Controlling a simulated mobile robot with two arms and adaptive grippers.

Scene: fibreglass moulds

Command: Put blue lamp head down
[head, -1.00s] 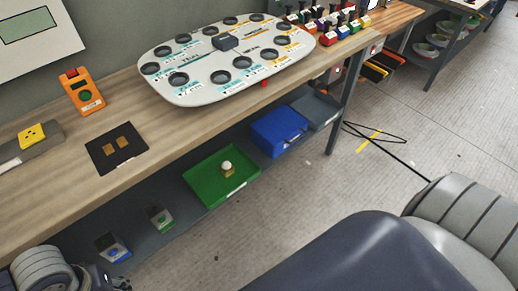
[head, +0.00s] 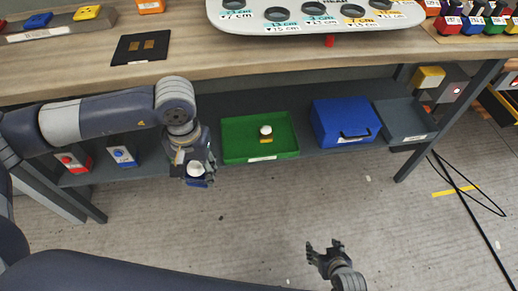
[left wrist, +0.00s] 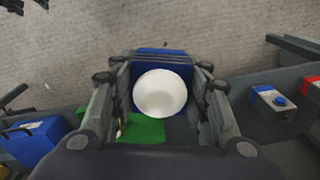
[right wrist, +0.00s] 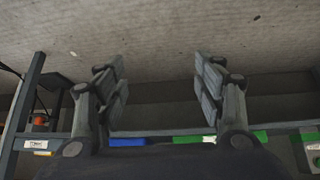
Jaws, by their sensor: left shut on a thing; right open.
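The blue lamp head (left wrist: 160,93) is between the fingers of my left gripper (head: 199,178), which is shut on it. It has a white dome and a blue base, most of which the fingers hide in the head view. In the head view my left gripper is in front of the lower shelf, just left of the green tray (head: 228,152), pointing down. In the left wrist view the white dome faces the camera. My right gripper (head: 328,257) is open and empty over the floor, apart from the shelf.
A lamp head with a white dome (head: 266,130) and yellow base is in the green tray. A blue case (head: 345,125) and a grey bin (head: 405,125) are to its right. Red (head: 75,161) and blue (head: 122,155) button boxes are on the shelf at left. The workbench (head: 190,58) overhangs the shelf.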

